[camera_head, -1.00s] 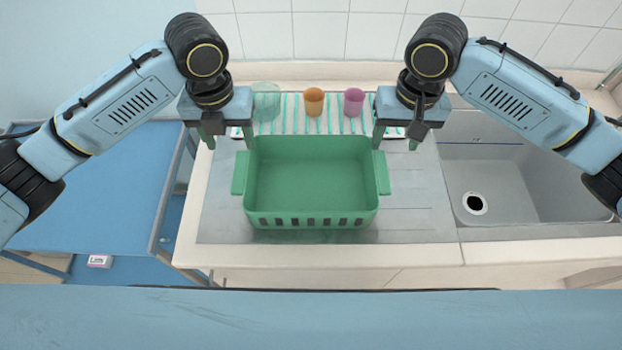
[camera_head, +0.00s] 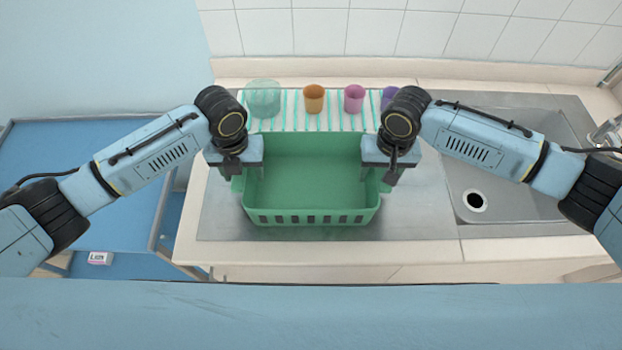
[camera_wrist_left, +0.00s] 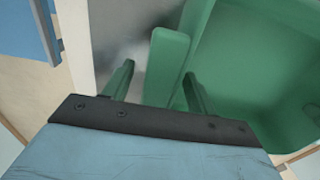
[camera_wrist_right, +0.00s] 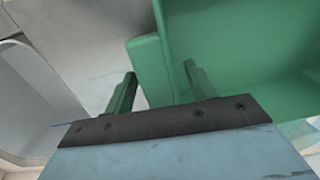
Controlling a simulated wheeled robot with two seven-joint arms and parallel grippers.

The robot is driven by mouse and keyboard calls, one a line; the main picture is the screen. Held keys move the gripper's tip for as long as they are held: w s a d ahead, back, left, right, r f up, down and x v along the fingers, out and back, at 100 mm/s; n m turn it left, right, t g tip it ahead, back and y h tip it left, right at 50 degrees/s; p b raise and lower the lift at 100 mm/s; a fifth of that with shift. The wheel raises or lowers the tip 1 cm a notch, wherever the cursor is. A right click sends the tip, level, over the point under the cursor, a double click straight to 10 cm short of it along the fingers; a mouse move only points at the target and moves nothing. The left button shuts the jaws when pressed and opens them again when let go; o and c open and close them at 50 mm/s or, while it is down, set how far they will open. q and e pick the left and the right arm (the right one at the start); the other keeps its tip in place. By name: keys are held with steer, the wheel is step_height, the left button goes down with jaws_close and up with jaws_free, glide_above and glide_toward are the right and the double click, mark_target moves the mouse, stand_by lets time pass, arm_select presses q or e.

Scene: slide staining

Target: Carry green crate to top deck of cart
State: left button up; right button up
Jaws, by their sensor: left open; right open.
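The green crate (camera_head: 310,175) stands upright and looks empty on the metal drainboard left of the sink. My left gripper (camera_head: 238,178) is open over the crate's left handle; in the left wrist view its two fingers (camera_wrist_left: 158,88) are on either side of the handle (camera_wrist_left: 166,62). My right gripper (camera_head: 384,178) is open at the right handle; in the right wrist view its fingers (camera_wrist_right: 160,85) point down around the handle (camera_wrist_right: 147,62). I cannot tell whether the fingers touch the handles. The blue cart's top deck (camera_head: 75,150) is at the left and looks clear.
A striped mat (camera_head: 290,118) behind the crate carries a clear bowl (camera_head: 263,98), an orange cup (camera_head: 313,98), a pink cup (camera_head: 354,98) and a purple cup (camera_head: 389,97). The sink (camera_head: 515,185) is at the right. A small labelled box (camera_head: 99,258) sits on the cart's lower deck.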

arm_select(q)
steer(key=shift+f, duration=0.1)
steer(key=shift+c, duration=0.5)
arm_select(e)
steer(key=shift+f, duration=0.1)
steer(key=shift+c, duration=0.5)
arm_select(q)
jaws_close()
arm_select(e)
jaws_close()
